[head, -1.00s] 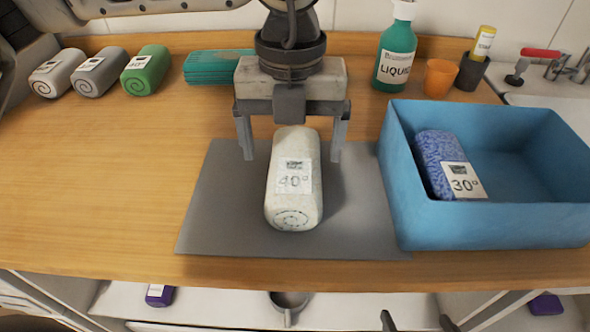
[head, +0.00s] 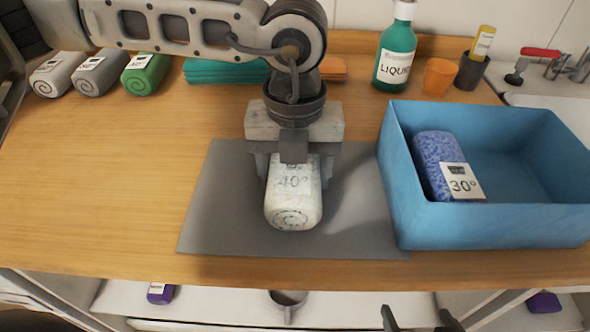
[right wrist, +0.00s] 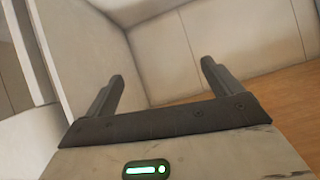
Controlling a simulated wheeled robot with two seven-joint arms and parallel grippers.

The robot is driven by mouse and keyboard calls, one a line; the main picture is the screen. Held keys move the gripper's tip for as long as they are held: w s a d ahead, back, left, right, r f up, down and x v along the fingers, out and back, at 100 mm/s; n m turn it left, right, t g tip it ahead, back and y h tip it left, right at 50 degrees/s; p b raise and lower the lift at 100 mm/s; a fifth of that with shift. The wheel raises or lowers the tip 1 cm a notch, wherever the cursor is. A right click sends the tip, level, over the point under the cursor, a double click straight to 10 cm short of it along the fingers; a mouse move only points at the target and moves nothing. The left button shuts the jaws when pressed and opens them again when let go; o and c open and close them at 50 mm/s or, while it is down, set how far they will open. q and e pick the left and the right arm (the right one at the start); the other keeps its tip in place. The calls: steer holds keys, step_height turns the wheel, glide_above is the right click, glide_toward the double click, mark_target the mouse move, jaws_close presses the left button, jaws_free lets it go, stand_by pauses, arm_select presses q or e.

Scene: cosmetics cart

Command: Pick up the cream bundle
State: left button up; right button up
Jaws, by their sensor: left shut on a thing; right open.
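The cream bundle (head: 293,207) is a rolled cloth with a "40°" label and a spiral at its near end. It lies on the grey mat (head: 220,215) in the head view. My left gripper (head: 294,172) is over its far part, with its jaws shut on the bundle's sides. The gripper body hides the bundle's far end. The bundle appears to rest on the mat. My right gripper (right wrist: 158,85) is open and empty in the right wrist view; its fingertips also show at the bottom edge of the head view (head: 418,320).
A blue bin (head: 490,226) right of the mat holds a blue "30°" bundle (head: 438,160). White, grey and green rolls (head: 146,75) lie at the back left beside teal folded cloths (head: 225,71). A green bottle (head: 396,55) and orange cup (head: 439,77) stand behind the bin. The left tabletop is clear.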

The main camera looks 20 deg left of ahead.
arm_select(q)
steer(key=shift+r, duration=0.1)
steer(key=shift+r, duration=0.5)
steer(key=s+r, duration=0.1)
steer(key=r, duration=0.1)
steer(key=s+d+r, duration=0.1)
steer(key=s+r, duration=0.1)
steer(key=r, duration=0.1)
steer(key=s+d+r, duration=0.1)
steer(key=r, duration=0.2)
steer(key=shift+s+d+b, duration=0.25)
steer(key=shift+b, duration=0.15)
steer(key=s+d+r+b, duration=0.1)
steer(key=s+d+r, duration=0.3)
steer(key=s, duration=0.4)
steer(key=o, duration=0.4)
steer(key=shift+c, duration=0.3)
